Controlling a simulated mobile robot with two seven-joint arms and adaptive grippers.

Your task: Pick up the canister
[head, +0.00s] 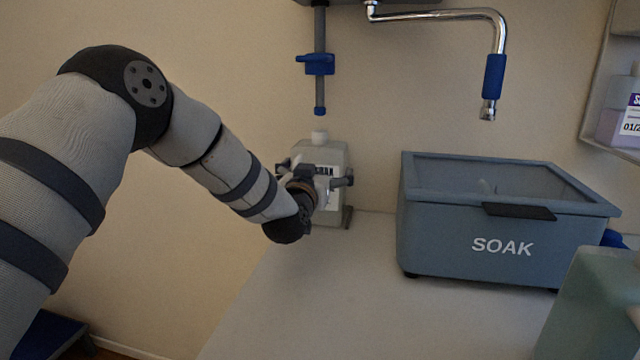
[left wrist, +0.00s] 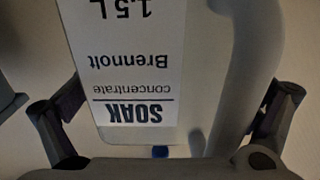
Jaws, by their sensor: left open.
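A whitish canister (head: 337,155) with a white cap stands at the back left of the counter, its front partly hidden by my left gripper. My left gripper (head: 318,176) is open right in front of it, with its fingers spread toward the canister's sides. In the left wrist view the canister (left wrist: 225,60) fills the middle, its SOAK concentrate label upside down, with its handle on the right. The fingers of my left gripper (left wrist: 165,105) show on either side of it. I cannot tell if they touch it. My right gripper is not in view.
A blue-grey SOAK tub (head: 450,243) with a clear lid stands right of the canister. A chrome spout (head: 497,45) and a blue-handled tube (head: 319,64) hang above. A greenish object (head: 590,310) is at the lower right. The counter's middle (head: 330,300) is clear.

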